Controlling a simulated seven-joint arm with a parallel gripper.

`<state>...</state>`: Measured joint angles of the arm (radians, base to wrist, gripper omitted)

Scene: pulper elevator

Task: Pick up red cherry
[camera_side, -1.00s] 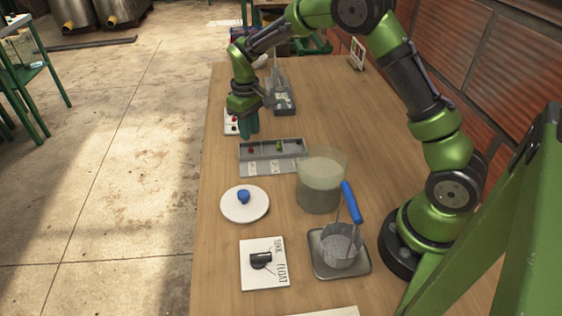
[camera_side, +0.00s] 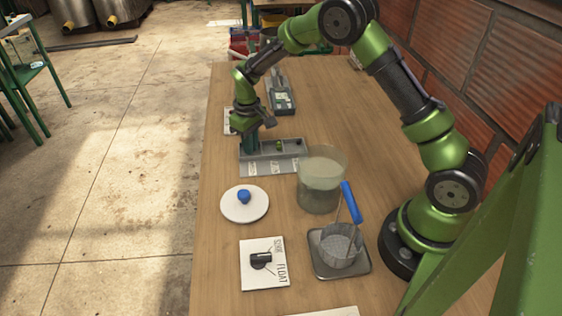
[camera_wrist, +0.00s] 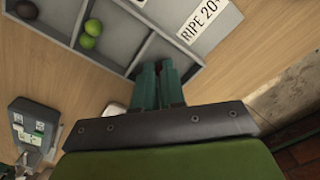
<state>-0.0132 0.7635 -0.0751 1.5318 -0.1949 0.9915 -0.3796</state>
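The grey three-part tray (camera_side: 290,155) stands on the table; its bare divider shows in the wrist view (camera_wrist: 155,45). My gripper (camera_side: 250,148) points down over the tray's left compartment in the side view. In the wrist view its green fingers (camera_wrist: 158,85) are close together at the compartment labelled "RIPE 20+" (camera_wrist: 205,20). Two green cherries (camera_wrist: 91,33) lie in the middle compartment. A dark cherry (camera_wrist: 27,9) lies in the far compartment.
A cloudy beaker (camera_side: 321,182) stands close to the tray's right. A white disc with a blue knob (camera_side: 244,200) is in front. A grey meter (camera_side: 282,97) stands behind, and a white card (camera_side: 229,124) lies behind left. The right rear table is clear.

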